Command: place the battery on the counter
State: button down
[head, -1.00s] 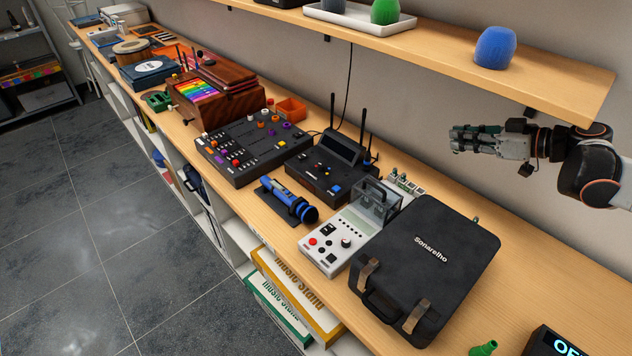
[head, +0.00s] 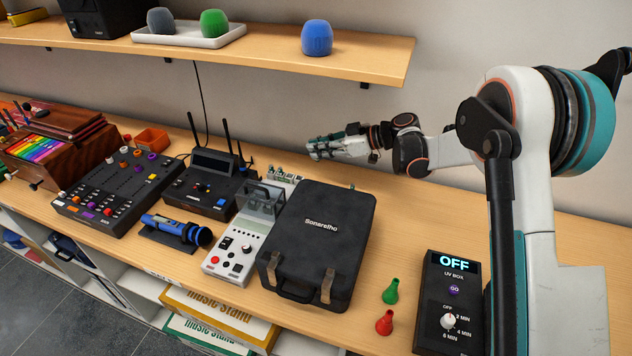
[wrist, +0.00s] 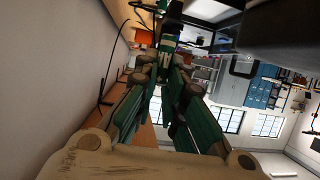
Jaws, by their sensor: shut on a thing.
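My gripper (head: 322,148) is in the air above the back of the counter (head: 412,222), below the shelf and behind the black case. In the wrist view its fingers (wrist: 167,62) are closed on a small green and pale thing, which looks like the battery (wrist: 168,44). The battery is hard to make out in the head view, being small and among the green fingers. The counter is long light wood, and the battery is held clear of it.
A black case (head: 320,240) lies below my gripper. A grey-white instrument (head: 235,252) and small green-and-white items (head: 285,174) are beside it. A shelf (head: 370,60) overhangs the counter. Bare wood lies right of the case.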

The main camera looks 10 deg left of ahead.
notch_tip(320, 180, down, 11)
jog(key=shift+f+b, duration=0.2)
jog(key=shift+b, duration=0.95)
jog(key=shift+f, duration=0.15)
jog(key=c, duration=1.7)
grip_release()
jog(key=shift+d+r, duration=0.15)
jog(key=shift+r, duration=0.15)
jog(key=p+v, duration=0.2)
jog(key=v, duration=0.9)
jog(key=shift+d, duration=0.35)
jog(key=shift+r, duration=0.1)
